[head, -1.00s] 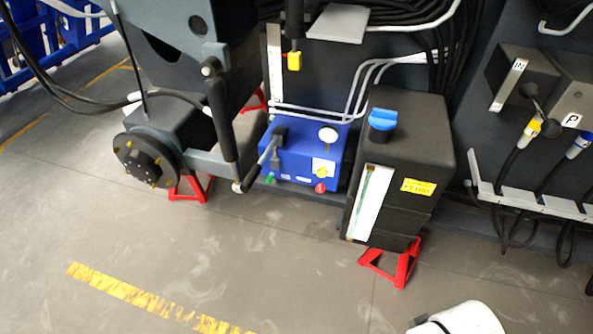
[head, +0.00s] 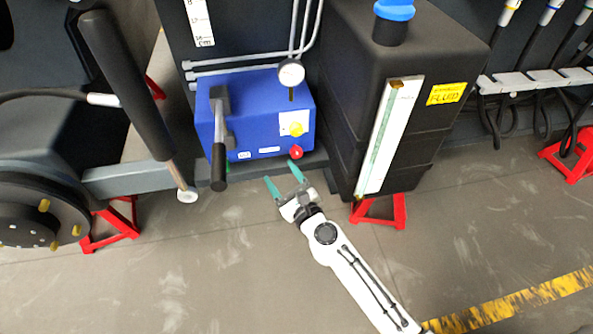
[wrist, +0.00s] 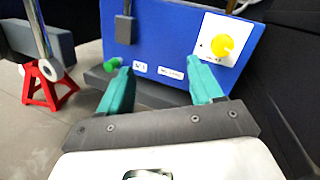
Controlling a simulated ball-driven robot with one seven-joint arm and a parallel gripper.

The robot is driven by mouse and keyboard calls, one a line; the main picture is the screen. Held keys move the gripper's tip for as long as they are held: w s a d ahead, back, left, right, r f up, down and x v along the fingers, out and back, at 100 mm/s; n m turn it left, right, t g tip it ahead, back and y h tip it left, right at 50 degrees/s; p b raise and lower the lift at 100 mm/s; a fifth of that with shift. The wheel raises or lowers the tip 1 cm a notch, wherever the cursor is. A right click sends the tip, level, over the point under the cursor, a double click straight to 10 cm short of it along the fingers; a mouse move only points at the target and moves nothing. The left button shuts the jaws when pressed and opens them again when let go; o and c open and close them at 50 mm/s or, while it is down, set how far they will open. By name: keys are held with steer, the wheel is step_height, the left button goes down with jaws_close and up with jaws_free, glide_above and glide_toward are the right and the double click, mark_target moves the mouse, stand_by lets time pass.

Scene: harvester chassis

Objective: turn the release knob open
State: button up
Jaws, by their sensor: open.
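A blue box (head: 255,115) carries a yellow knob (head: 296,129) on a white plate at its front right. The yellow knob also shows at upper right in the wrist view (wrist: 222,46). A red knob (head: 295,152) sits below it. A green knob (wrist: 113,64) is at the box's lower left, mostly behind the lever in the head view. The knob labels are too small to read. My gripper (head: 280,172) is open and empty, its teal fingers pointing at the box's lower front. It is below the yellow knob and apart from it. The red knob is not visible in the wrist view.
A black-handled lever (head: 218,150) hangs before the box, with a gauge (head: 291,73) on top. A black fluid tank (head: 432,130) stands close on the right, on a red stand (head: 380,211). A thick black rod (head: 127,85) slants at left. The front floor is clear.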

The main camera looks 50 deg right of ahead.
mark_target(297, 154)
steer(key=s+d+f+m+g+h+b, duration=0.1)
steer(key=d+f+m+g+h+b, duration=0.2)
steer(key=d+f+m+h, duration=0.55)
steer(key=w+d+y, duration=0.1)
steer(key=w, duration=0.1)
steer(key=w+d+r+m, duration=0.1)
steer(key=w, duration=0.2)
steer(key=w+d+y, duration=0.1)
steer(key=w+d, duration=0.1)
steer(key=w, duration=0.1)
steer(key=shift+r+m+g+y+b, duration=0.15)
steer(key=shift+m+g+y+b, duration=0.1)
steer(key=shift+g+y+b, duration=0.1)
steer(key=c, duration=1.1)
steer(key=shift+o, duration=0.2)
